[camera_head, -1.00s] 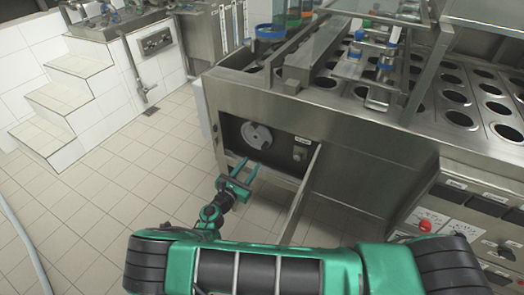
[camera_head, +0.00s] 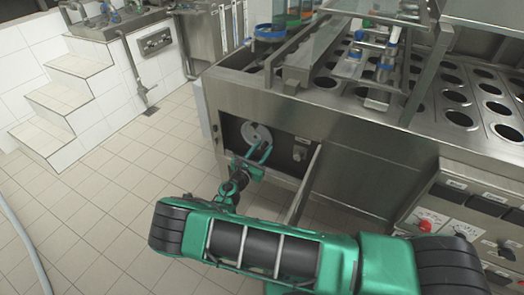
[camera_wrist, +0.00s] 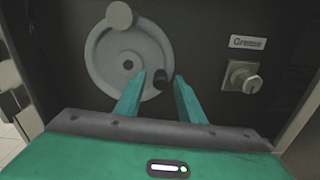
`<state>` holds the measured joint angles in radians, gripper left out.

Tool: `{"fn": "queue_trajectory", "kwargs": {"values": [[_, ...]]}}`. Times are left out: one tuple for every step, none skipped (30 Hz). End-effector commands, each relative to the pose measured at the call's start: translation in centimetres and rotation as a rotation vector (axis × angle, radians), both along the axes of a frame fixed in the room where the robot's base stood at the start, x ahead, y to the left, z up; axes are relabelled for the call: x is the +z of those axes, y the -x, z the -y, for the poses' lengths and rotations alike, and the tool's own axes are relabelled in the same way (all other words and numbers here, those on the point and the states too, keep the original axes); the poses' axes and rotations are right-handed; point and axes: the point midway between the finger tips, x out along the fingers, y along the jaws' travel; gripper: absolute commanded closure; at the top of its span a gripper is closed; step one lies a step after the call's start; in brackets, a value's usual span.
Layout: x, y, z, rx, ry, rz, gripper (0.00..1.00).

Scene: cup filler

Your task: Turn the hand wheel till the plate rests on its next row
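The grey hand wheel (camera_head: 256,132) sits in a dark recess in the machine's side. In the wrist view the wheel (camera_wrist: 105,58) faces me, with a light round knob (camera_wrist: 119,15) at its top and a dark round piece (camera_wrist: 162,78) at its lower right. My gripper (camera_head: 261,155) is in front of the wheel. In the wrist view my gripper (camera_wrist: 160,76) has its green fingers spread, one on each side of the dark piece. I cannot tell whether either finger touches it. I cannot tell which part of the holed top (camera_head: 425,122) is the plate.
A smaller knob (camera_wrist: 241,77) under a "Grease" label (camera_wrist: 248,42) is right of the wheel. An open steel door (camera_head: 303,186) stands right of the recess. A control panel (camera_head: 462,210) is at the far right.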

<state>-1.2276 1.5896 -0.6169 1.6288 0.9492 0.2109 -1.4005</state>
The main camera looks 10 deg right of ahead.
Motion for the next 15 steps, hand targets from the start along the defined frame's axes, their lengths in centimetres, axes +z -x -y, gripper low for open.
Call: {"fn": "queue_trajectory", "kwargs": {"values": [[0.0,0.02,-0.01,0.0,0.0,0.0,0.64],[-0.01,0.01,-0.02,0.0,0.0,0.0,0.64],[-0.01,0.02,-0.01,0.0,0.0,0.0,0.69],[-0.01,0.02,-0.02,0.0,0.0,0.0,0.76],[-0.01,0.02,-0.03,0.0,0.0,0.0,0.84],[-0.01,0.02,-0.03,0.0,0.0,0.0,0.93],[-0.01,0.03,-0.03,0.0,0.0,0.0,1.0],[-0.01,0.03,-0.03,0.0,0.0,0.0,1.0],[-0.01,0.02,-0.04,0.0,0.0,0.0,1.0],[-0.01,0.03,-0.05,0.0,0.0,0.0,1.0],[-0.01,0.02,-0.05,0.0,0.0,0.0,1.0],[-0.01,0.02,-0.05,0.001,-0.001,0.001,1.0],[-0.02,0.02,-0.06,0.001,-0.002,0.001,1.0],[-0.03,0.02,-0.06,0.001,-0.003,0.002,1.0],[-0.06,0.02,-0.07,0.001,-0.007,0.005,1.0]]}}
